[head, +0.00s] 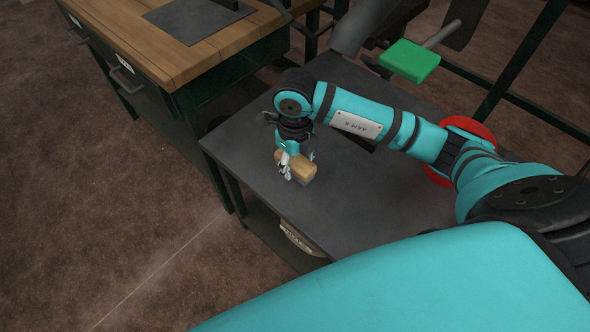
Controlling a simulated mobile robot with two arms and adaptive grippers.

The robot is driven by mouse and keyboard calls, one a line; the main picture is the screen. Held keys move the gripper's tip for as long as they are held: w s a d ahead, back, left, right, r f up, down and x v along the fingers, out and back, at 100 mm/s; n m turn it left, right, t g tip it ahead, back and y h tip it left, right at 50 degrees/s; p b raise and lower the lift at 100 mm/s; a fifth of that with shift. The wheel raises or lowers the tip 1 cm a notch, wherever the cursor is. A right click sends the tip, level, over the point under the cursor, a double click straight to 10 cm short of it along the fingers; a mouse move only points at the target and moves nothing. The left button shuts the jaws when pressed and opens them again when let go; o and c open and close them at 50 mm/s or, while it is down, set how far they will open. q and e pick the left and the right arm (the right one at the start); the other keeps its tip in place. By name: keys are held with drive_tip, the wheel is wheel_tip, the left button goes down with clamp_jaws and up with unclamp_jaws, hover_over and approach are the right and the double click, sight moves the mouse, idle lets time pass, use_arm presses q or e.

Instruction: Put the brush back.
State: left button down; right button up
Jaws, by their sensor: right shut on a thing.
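The brush (301,170) shows as a light wooden block with a greyish edge underneath at its right end. It is at the left part of the dark grey table (345,215). My right gripper (293,166) points down from above and is shut on the brush, with a finger showing on its near side. I cannot tell whether the brush touches the table top. My left gripper is not in view.
A wooden-topped workbench (165,52) with drawers stands at the upper left. A green block (409,61) and a red round thing (470,128) are at the right, the red one partly behind my right arm. A labelled item (298,239) sits below the table top.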

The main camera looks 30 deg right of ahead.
sight(295, 172)
drive_tip(key=shift+f, duration=0.35)
wheel_tip(295, 172, down, 3)
drive_tip(key=shift+r, duration=0.1)
drive_tip(key=o, duration=1)
drive_tip(key=shift+c, duration=0.2)
drive_tip(key=shift+o, duration=0.7)
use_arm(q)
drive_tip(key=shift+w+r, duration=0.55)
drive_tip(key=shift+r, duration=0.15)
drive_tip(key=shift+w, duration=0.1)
